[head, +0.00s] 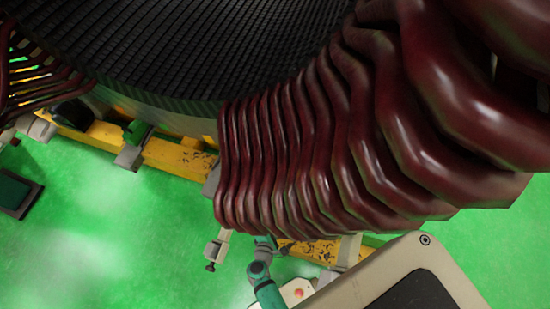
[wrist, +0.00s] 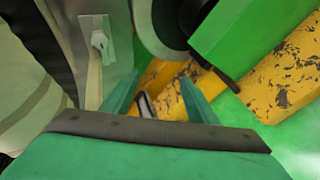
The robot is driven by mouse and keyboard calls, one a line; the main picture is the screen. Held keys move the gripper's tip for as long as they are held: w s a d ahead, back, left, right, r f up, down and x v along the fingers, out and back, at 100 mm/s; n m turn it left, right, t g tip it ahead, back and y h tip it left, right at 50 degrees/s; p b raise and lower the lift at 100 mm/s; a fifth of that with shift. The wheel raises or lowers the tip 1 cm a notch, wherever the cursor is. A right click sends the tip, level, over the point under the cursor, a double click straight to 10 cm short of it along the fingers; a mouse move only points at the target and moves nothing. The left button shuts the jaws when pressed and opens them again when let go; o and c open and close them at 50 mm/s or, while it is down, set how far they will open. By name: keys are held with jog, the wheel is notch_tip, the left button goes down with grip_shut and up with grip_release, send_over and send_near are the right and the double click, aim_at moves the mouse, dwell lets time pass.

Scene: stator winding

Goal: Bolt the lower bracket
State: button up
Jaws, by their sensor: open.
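My teal gripper (wrist: 160,78) is open in the wrist view, with its two fingers apart and nothing visibly held between them. In the head view my arm reaches up from the bottom, and the gripper (head: 264,243) is just below the dark red coils, partly hidden by them. A pale grey bracket (head: 218,247) with a dark bolt-like end hangs below the coils, left of my gripper. In the wrist view a pale plate with a bar (wrist: 96,45) stands left of the fingers. I cannot tell which part is the lower bracket.
The dark red coils (head: 300,165) of the stator (head: 200,60) hang over my arm. Worn yellow beams (head: 180,155) run beneath; a yellow beam also shows in the wrist view (wrist: 285,80), beside a green block (wrist: 235,35).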

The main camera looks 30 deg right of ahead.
jog(key=w+d+r+n+t+h, duration=0.1)
jog(key=w+d+r, duration=0.1)
jog(key=w+d, duration=0.2)
jog(key=w+d+r+n+h, duration=0.2)
jog(key=w+d, duration=0.2)
jog(key=w, duration=0.5)
jog(key=w+d+r+n+t+h, duration=0.1)
jog(key=w+d+r+n, duration=0.1)
jog(key=w+d, duration=0.2)
jog(key=shift+w+d+r+t+h, duration=0.1)
jog(key=shift+w+d+t+h, duration=0.1)
jog(key=shift+w, duration=0.6)
jog(key=shift+w+d+r+t+h, duration=0.1)
jog(key=shift+w+d, duration=0.1)
jog(key=shift+w, duration=0.55)
jog(key=c, duration=1.1)
jog(key=shift+o, duration=0.2)
